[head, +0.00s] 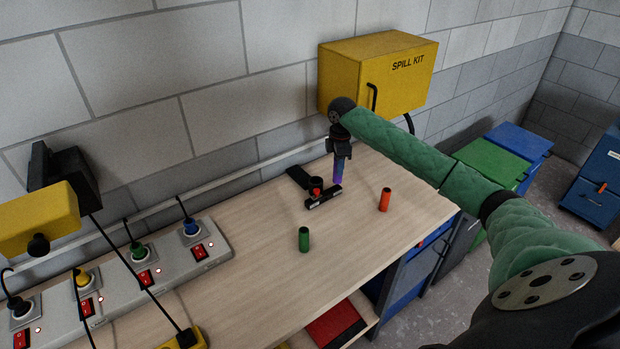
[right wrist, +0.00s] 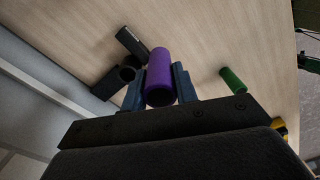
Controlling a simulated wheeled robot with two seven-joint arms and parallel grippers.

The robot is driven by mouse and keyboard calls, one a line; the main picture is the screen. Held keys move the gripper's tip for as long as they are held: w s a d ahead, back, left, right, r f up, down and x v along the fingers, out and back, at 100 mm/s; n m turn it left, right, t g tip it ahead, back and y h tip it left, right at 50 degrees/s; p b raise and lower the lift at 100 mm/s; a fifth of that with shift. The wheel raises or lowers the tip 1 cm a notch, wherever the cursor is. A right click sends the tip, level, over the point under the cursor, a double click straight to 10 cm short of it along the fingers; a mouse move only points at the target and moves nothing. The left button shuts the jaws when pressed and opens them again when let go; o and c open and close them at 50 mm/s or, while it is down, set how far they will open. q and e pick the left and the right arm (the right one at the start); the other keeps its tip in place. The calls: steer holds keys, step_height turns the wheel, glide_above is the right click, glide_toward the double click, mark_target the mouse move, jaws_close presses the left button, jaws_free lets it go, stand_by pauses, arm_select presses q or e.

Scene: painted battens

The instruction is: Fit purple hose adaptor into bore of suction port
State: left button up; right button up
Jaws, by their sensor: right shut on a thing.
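The purple hose adaptor (head: 338,171) is a short hollow tube held upright in my right gripper (head: 339,155). In the right wrist view the purple adaptor (right wrist: 160,75) sits between the two blue-grey fingers (right wrist: 160,90). The suction port (head: 316,188) is a black fitting with a round, red-lit bore, lying on the bench just left of the adaptor. It also shows in the right wrist view (right wrist: 127,73), beside the adaptor and apart from it in the picture. The gap in height between adaptor and port is hard to judge. My left gripper is not in view.
A grey power strip (head: 190,262) with plugs and red switches lies at the left. A yellow spill kit box (head: 345,75) is on the wall behind my right arm.

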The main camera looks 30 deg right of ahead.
steer(key=shift+w+a+f, duration=0.2)
steer(key=shift+w, duration=0.25)
steer(key=w+f+b, duration=0.1)
steer(key=w+f, duration=0.2)
steer(key=w+f+b, duration=0.1)
steer(key=w+f, duration=0.2)
steer(key=w+a+f+b, duration=0.1)
steer(key=w+f, duration=0.3)
steer(key=shift+a+f, duration=0.1)
steer(key=o, duration=1)
steer(key=shift+f, duration=0.1)
steer(key=shift+c, duration=0.2)
